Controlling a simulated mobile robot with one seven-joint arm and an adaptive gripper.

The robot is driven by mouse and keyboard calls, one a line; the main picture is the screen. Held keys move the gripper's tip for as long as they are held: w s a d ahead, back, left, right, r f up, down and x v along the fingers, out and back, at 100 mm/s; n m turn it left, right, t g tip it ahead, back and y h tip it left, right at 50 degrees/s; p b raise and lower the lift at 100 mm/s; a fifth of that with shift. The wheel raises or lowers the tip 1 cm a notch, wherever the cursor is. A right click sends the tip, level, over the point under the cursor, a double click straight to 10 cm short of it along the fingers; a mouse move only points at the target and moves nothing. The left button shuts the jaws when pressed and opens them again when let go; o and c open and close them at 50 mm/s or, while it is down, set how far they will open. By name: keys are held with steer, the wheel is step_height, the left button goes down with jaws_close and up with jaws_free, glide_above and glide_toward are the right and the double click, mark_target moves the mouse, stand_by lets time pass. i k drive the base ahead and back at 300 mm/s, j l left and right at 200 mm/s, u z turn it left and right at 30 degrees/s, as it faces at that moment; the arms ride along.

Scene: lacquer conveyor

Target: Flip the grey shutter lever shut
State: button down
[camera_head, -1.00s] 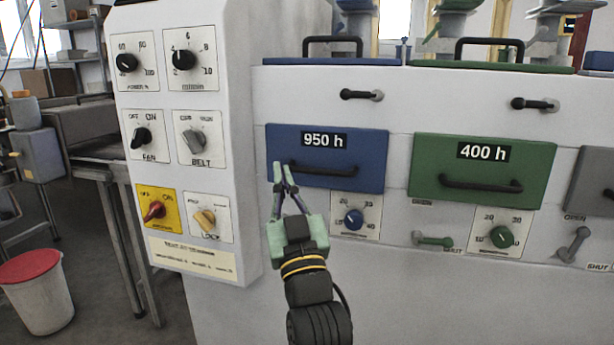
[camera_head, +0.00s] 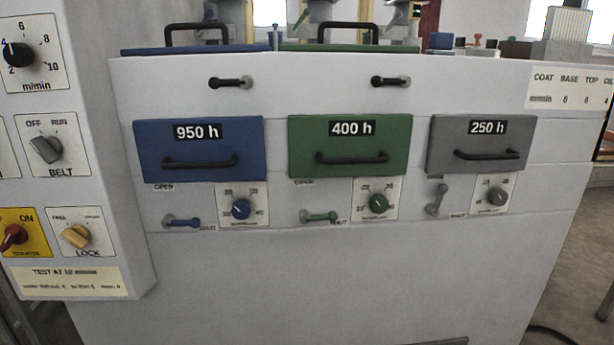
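The grey shutter lever (camera_head: 437,198) is on the white machine front at the right, below the left part of the grey drawer panel (camera_head: 479,144) labelled 250 h. It stands nearly upright, tilted a little, with its pivot at the lower end. A small label is above it and another, blurred, is at its lower right. A grey dial (camera_head: 495,198) is just right of it. My gripper is not in view now.
The blue lever (camera_head: 183,223) and green lever (camera_head: 320,216) lie about horizontal, pointing right. Black handles stick out from the panels. A control box (camera_head: 87,180) with knobs juts out at the left. Floor shows at the right.

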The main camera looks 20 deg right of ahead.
mark_target(432, 209)
steer(key=z, duration=1.2)
